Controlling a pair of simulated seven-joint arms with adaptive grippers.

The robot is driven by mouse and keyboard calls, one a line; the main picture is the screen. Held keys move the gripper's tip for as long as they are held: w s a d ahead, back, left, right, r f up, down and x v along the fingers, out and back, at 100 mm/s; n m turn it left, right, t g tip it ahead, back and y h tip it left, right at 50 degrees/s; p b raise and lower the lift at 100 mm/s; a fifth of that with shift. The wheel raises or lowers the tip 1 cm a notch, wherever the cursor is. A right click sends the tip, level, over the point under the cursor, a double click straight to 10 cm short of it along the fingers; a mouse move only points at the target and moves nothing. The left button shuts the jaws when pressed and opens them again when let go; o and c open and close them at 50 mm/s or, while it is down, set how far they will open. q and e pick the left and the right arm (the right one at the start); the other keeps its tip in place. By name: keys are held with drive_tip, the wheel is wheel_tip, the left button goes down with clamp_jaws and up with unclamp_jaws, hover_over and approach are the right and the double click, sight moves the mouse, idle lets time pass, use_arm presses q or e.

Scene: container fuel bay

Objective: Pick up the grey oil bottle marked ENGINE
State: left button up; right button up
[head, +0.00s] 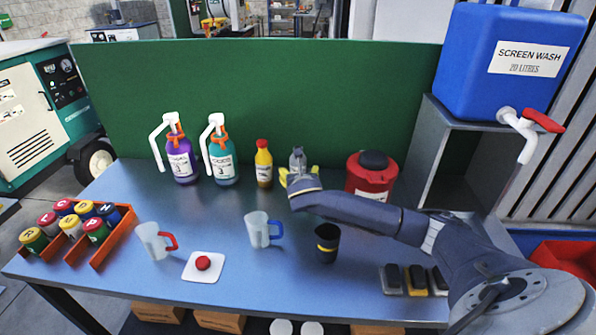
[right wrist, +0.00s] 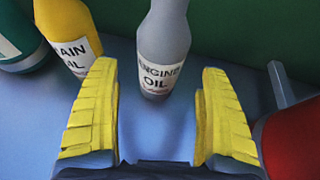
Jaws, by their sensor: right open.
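The grey oil bottle marked ENGINE OIL stands upright on the bench, seen in the right wrist view (right wrist: 165,45). In the head view its grey top (head: 297,157) shows behind my right gripper, which hides its lower part. My right gripper (right wrist: 160,110) is open, with its yellow ribbed fingers pointing toward the bottle. In the right wrist view the bottle stands beyond the fingertips, in line with the gap between them. In the head view the right gripper (head: 299,178) is at the back of the bench. My left gripper does not show.
A yellow oil bottle (head: 264,165) stands left of the grey one, with teal (head: 222,160) and purple (head: 181,158) pump bottles further left. A red can (head: 371,178) stands close on the right. A green panel (head: 300,95) rises behind. Jugs (head: 262,230) stand in front.

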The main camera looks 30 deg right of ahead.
drive_tip(key=shift+x, duration=2.35)
drive_tip(key=shift+c, duration=0.2)
drive_tip(key=shift+d, duration=0.1)
drive_tip(key=c, duration=1.3)
drive_tip(key=shift+r, duration=0.2)
drive_tip(key=shift+s+r, duration=0.1)
drive_tip(key=shift+r, duration=9.6)
